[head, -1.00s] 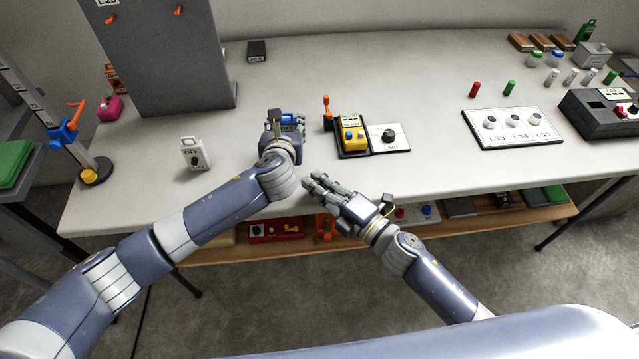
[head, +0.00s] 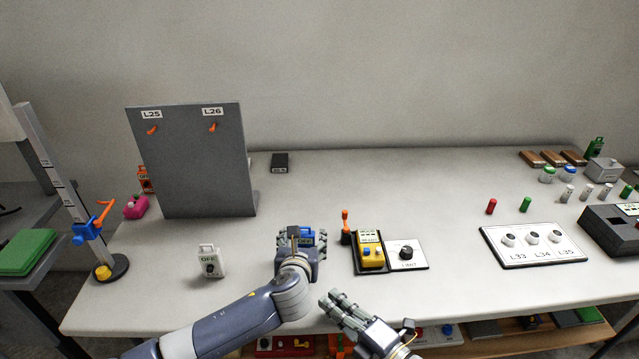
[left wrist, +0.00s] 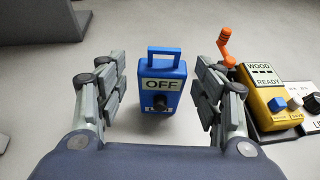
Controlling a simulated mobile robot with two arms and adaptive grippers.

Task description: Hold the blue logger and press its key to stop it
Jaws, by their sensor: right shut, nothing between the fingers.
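The blue logger (head: 308,235) stands upright on the table, with a handle on top, an OFF display and a dark round key on its front. It shows larger in the left wrist view (left wrist: 162,72). My left gripper (left wrist: 162,92) is open, one finger on each side of the logger. Gaps show between the logger and both fingers. In the head view my left gripper (head: 300,243) partly hides the logger. My right gripper (head: 337,304) is shut and empty near the table's front edge, right of and nearer than the logger.
Right of the logger stand an orange-handled lever (head: 346,228), a yellow WOOD READY device (head: 371,256) and a white panel with a black knob (head: 406,254). A white OFF logger (head: 209,262) stands to the left. A grey hook board (head: 195,165) rises behind.

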